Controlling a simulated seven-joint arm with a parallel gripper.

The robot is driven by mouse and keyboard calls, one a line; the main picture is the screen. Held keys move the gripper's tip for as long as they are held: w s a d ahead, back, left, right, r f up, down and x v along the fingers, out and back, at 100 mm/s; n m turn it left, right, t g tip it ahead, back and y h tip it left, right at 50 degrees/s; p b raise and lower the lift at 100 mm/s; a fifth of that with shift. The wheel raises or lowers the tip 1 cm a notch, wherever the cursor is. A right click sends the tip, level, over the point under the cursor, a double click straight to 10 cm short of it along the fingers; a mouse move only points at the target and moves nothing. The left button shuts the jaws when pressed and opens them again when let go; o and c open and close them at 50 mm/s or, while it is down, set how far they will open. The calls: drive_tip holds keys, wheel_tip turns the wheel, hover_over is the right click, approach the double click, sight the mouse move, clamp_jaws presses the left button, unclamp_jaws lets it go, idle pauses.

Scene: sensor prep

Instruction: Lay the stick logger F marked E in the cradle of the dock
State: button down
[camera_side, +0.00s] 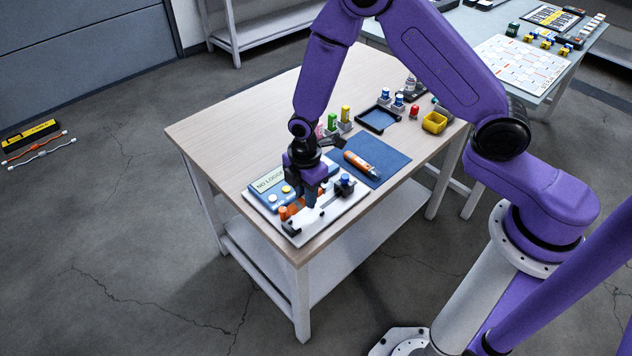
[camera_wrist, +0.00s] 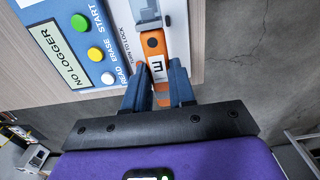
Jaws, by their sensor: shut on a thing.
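My gripper (camera_side: 310,203) is over the dock (camera_side: 265,199), pointing down. In the wrist view its blue fingers (camera_wrist: 158,88) are shut on the sides of an orange stick logger with a black letter E on a white label (camera_wrist: 157,66). The logger lies along the dock's white plate, its far part close to a grey clamp piece (camera_wrist: 147,14). I cannot tell whether it rests in the cradle or is just above it. The dock's blue panel (camera_wrist: 58,35) reads NO LOGGER and has green, yellow and white buttons.
Another orange stick (camera_side: 362,163) lies on the blue mat (camera_side: 385,158). Small coloured bottles (camera_side: 345,114), a dark tray (camera_side: 379,119) and a yellow bin (camera_side: 434,122) stand farther back. The table's left side is clear. The dock sits near the front table edge.

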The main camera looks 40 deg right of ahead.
sight(307, 218)
drive_tip(key=shift+f, duration=1.95)
drive_tip(key=shift+f, duration=1.05)
idle(0.6)
drive_tip(key=c, duration=0.6)
unclamp_jaws()
drive_tip(key=shift+r, duration=0.65)
drive_tip(key=shift+r, duration=2.95)
